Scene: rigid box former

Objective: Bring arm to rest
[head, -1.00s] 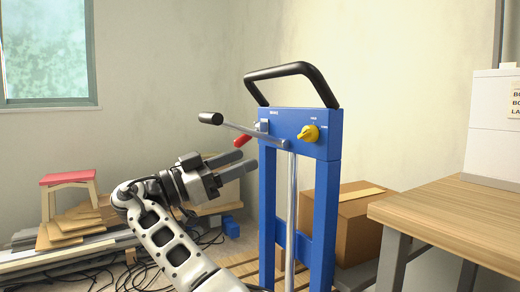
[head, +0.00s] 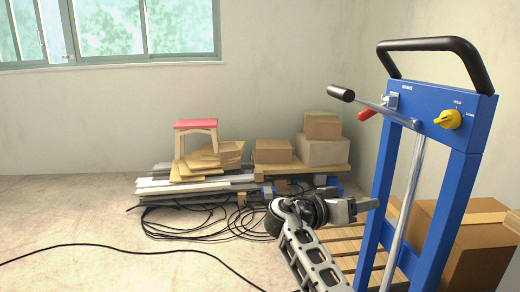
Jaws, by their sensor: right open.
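My right gripper (head: 368,205) is in the head view, low and left of the blue frame (head: 463,165). Its arm rises from the bottom edge and bends at the wrist, and the fingers point right. The jaws are open with nothing visible between them. The fingertips end close to the frame's left post in the picture; I cannot tell whether they touch it. My left gripper is not in view.
Behind my arm are a slatted pallet (head: 345,247), black cables (head: 205,218), stacked planks (head: 160,184), a red-topped stool (head: 196,125) and cardboard boxes (head: 323,152). Another box (head: 484,240) stands behind the frame. The floor at left is mostly clear apart from a cable.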

